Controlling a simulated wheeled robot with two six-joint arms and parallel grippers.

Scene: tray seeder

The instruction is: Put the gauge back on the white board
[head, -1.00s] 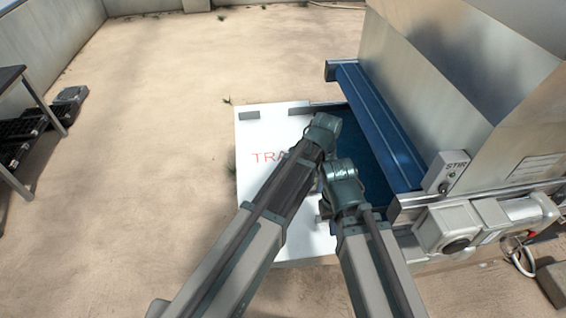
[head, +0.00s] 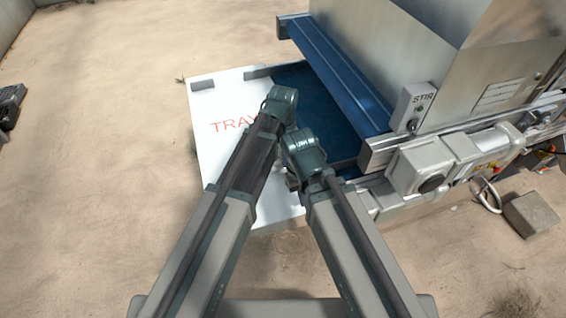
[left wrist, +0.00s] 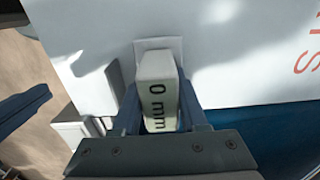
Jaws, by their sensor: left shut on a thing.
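The gauge (left wrist: 157,92) is a pale block with dark "0 mm" lettering, between the two fingers of my left gripper (left wrist: 160,112) in the left wrist view. The gripper is shut on it. The white board (head: 207,155), with red lettering, lies under and beyond it; it also fills the upper left wrist view (left wrist: 235,45). I cannot tell whether the gauge touches the board. In the head view my left gripper (head: 284,106) is over the board's right part, its fingers and the gauge hidden by the wrist. My right gripper (head: 293,182) is lower, its jaws mostly hidden.
A blue belt bed (head: 305,80) borders the board on the right, below the metal hopper (head: 385,50). A STIR switch box (head: 414,108) and a motor (head: 425,170) stand at right. A grey block (head: 531,214) lies on the ground.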

